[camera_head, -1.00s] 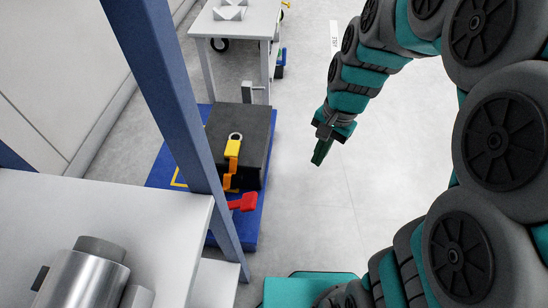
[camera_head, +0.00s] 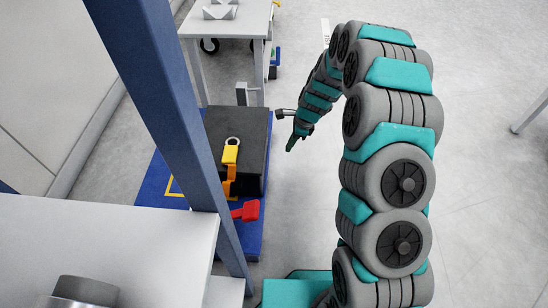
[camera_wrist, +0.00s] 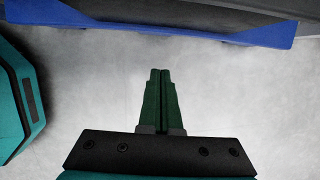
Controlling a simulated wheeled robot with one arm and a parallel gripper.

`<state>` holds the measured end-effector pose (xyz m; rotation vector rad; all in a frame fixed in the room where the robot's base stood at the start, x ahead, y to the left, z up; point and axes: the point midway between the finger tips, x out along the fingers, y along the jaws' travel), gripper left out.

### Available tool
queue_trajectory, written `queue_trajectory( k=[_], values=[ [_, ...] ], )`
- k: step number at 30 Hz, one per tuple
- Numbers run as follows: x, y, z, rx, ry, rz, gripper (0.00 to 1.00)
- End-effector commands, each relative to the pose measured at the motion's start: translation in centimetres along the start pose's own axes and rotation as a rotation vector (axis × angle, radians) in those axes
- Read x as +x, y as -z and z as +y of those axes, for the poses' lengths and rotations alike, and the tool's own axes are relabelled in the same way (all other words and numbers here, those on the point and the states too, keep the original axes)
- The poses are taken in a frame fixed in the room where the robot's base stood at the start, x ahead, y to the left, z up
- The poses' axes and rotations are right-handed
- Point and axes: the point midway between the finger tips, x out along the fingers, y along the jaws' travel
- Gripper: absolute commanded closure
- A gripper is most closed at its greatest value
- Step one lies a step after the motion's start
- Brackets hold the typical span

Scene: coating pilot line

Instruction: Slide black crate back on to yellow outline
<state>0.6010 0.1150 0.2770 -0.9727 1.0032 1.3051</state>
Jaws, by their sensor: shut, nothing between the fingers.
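The black crate (camera_head: 257,127) stands on a blue platform (camera_head: 254,229) at the left of the head view. A corner of the yellow outline (camera_head: 172,188) shows on the platform at the crate's left; the blue post and the crate hide the rest. A yellow and orange object with a ring (camera_head: 230,155) is on or in front of the crate. My gripper (camera_head: 290,149) is shut and empty, to the right of the crate and apart from it. In the wrist view its green fingers (camera_wrist: 161,75) are together over bare floor, with the platform's blue edge (camera_wrist: 190,30) beyond them.
A blue post (camera_head: 165,110) and a white shelf (camera_head: 110,235) stand in front at the left. A red handle-like part (camera_head: 246,211) sticks out over the platform's near right side. A grey table (camera_head: 228,24) stands behind.

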Motion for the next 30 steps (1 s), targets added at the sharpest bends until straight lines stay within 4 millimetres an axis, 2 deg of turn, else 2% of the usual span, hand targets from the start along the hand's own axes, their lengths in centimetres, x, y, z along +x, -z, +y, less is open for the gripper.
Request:
queue_trajectory(
  k=[5, 18, 24, 30],
  values=[
    [2.0, 0.0, 0.1, 0.004, -0.003, 0.0, 1.0],
    [10.4, 0.0, 0.3, 0.002, -0.008, 0.001, 1.0],
    [10.8, -2.8, 0.1, 0.0, -0.002, 0.001, 1.0],
    [11.0, -3.8, 0.1, 0.002, -0.001, 0.0, 1.0]
  ],
)
